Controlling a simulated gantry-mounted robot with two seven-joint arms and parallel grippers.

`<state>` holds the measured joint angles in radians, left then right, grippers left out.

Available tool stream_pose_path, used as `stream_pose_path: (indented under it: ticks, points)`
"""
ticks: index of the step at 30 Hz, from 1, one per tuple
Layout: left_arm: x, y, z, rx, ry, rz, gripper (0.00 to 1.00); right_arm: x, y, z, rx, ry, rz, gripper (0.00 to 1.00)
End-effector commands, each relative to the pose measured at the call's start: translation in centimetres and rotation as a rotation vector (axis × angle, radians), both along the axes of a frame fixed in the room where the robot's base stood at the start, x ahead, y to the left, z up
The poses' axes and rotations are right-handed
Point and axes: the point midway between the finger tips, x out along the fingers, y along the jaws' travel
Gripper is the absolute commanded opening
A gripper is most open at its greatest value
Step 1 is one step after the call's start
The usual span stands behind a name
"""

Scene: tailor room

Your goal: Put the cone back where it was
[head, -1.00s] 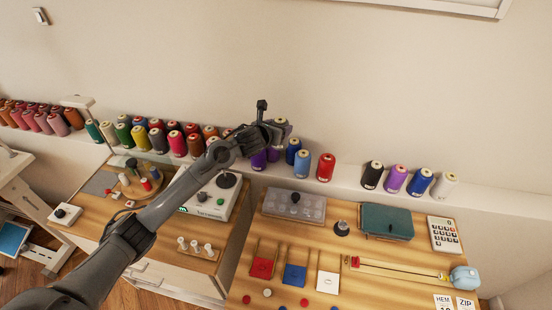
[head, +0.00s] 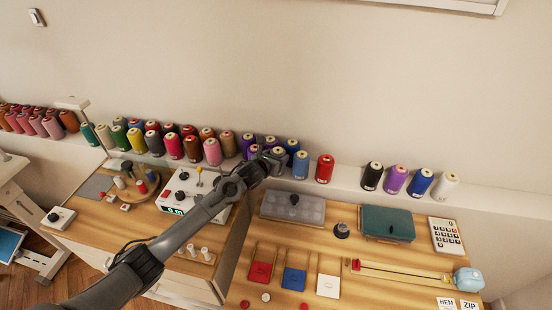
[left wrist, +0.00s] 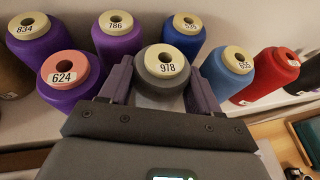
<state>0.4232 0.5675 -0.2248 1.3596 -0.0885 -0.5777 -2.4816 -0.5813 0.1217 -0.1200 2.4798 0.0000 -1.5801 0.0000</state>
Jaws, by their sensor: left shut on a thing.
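In the head view my left gripper (head: 272,160) is at the shelf row and hides much of the cone. Whether the cone touches the shelf I cannot tell. My right gripper is not in view.
The wall shelf (head: 345,180) carries a row of coloured cones, with a red one (head: 324,168) right of the blue. A bare gap lies between the red and the black cone (head: 372,176).

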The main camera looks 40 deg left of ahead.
Motion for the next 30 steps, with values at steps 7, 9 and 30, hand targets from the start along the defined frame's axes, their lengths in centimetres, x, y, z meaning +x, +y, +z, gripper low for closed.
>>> stream_pose_path:
  ticks: [7,9,30]
  points:
    - [0.04,0.05,-0.01,0.001,-0.003,0.001,0.21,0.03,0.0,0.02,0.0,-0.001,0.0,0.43]
    - [0.04,0.04,-0.09,0.001,-0.003,0.001,0.21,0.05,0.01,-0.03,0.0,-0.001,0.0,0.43]
    - [-0.86,-0.09,0.3,0.002,-0.001,0.0,0.73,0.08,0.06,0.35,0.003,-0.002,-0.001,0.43]
